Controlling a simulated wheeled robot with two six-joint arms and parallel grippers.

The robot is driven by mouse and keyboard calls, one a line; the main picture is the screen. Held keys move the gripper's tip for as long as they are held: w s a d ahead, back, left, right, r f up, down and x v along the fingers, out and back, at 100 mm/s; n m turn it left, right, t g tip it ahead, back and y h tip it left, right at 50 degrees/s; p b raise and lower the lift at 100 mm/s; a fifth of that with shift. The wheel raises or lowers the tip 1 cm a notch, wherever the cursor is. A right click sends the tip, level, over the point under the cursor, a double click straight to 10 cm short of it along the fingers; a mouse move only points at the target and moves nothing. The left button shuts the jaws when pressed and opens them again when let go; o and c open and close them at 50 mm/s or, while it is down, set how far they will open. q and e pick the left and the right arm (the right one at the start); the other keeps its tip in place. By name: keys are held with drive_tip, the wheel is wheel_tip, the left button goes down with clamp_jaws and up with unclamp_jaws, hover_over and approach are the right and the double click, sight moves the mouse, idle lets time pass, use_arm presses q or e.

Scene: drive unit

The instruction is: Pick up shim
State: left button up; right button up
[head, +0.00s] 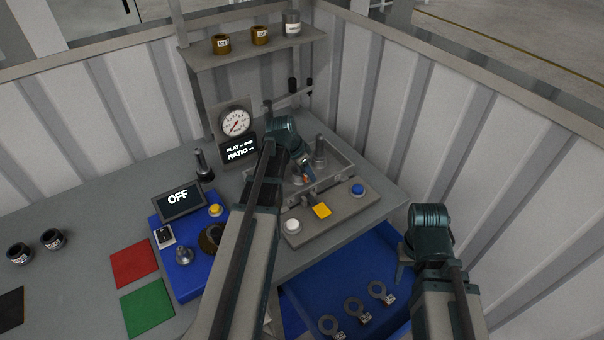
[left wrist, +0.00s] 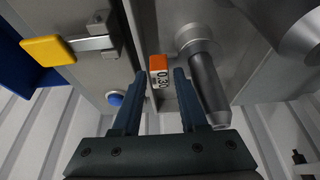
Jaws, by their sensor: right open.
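A small tag marked 0.30 with an orange end (left wrist: 159,78), apparently the shim's, shows in the left wrist view between the fingertips of my left gripper (left wrist: 160,82). Narrow gaps seem to show on both sides, and I cannot tell whether the fingers touch it. In the head view my left gripper (head: 305,174) points down into the fixture, with a bit of orange at its tips. Three ring shims with tags (head: 328,324) (head: 354,307) (head: 377,290) lie in the blue tray (head: 330,280). My right gripper (head: 402,268) is over the tray's right side, mostly hidden by its wrist.
Grey metal posts (head: 319,152) stand in the fixture close to my left gripper. A yellow handle (head: 321,211), a white button (head: 292,227) and a blue button (head: 357,189) are at its front. A gauge (head: 235,122) stands behind. A blue control box (head: 178,275) is left.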

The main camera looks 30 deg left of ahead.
use_arm(q)
clamp_jaws()
drive_tip(key=shift+r, duration=0.15)
wheel_tip(320, 180, up, 18)
drive_tip(key=p, duration=1.8)
